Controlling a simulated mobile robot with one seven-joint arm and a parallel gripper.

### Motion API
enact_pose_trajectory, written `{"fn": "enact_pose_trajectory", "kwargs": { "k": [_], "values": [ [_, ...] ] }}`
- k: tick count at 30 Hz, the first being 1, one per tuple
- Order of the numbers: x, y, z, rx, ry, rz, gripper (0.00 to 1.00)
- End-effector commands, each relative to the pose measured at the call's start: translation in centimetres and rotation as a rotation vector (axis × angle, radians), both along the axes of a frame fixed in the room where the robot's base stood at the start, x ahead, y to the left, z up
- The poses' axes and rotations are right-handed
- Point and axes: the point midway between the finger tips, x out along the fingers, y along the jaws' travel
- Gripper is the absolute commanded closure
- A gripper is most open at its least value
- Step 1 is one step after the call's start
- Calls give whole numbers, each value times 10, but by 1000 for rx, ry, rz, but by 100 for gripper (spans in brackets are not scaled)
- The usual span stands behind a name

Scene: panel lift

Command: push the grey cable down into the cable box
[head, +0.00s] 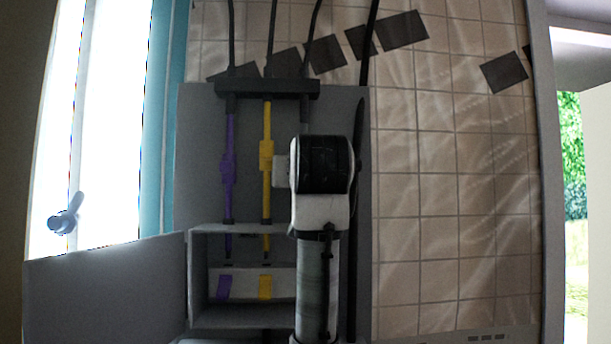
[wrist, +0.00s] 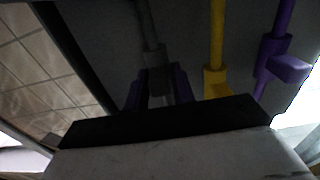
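In the head view the grey cable (head: 304,116) shows just below the dark bar; my arm hides its lower part. In the wrist view the grey cable (wrist: 149,30) runs down to a dark grey block (wrist: 156,78). My gripper (wrist: 158,90) has its two dark purplish fingers on either side of this block. The picture is too dark to tell whether the fingers touch it. The cable box (head: 197,280) is a grey open-fronted box low on the panel. Its right side and the grey cable's end are hidden behind my arm.
A purple cable (head: 228,160) and a yellow cable (head: 266,190) hang left of my arm and reach the box's top. Purple and yellow marks (head: 265,287) show inside the box. A grey door (head: 105,290) stands open at left. A tiled wall (head: 450,200) lies right.

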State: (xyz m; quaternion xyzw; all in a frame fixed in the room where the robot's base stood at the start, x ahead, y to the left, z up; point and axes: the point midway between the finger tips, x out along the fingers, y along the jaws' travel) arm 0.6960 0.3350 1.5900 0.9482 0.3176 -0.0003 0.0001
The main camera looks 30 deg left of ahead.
Motion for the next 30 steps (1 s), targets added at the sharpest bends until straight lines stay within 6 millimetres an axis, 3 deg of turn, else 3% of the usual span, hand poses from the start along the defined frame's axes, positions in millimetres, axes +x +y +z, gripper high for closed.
{"fn": "enact_pose_trajectory", "kwargs": {
  "k": [3,10,20,29,30],
  "values": [
    [0,0,0,0,0,0,100],
    [0,0,-4,0,0,0,100],
    [0,0,-45,0,0,0,100],
    [0,0,-46,-4,5,1,100],
    [0,0,-46,-4,6,1,73]
  ]
}}
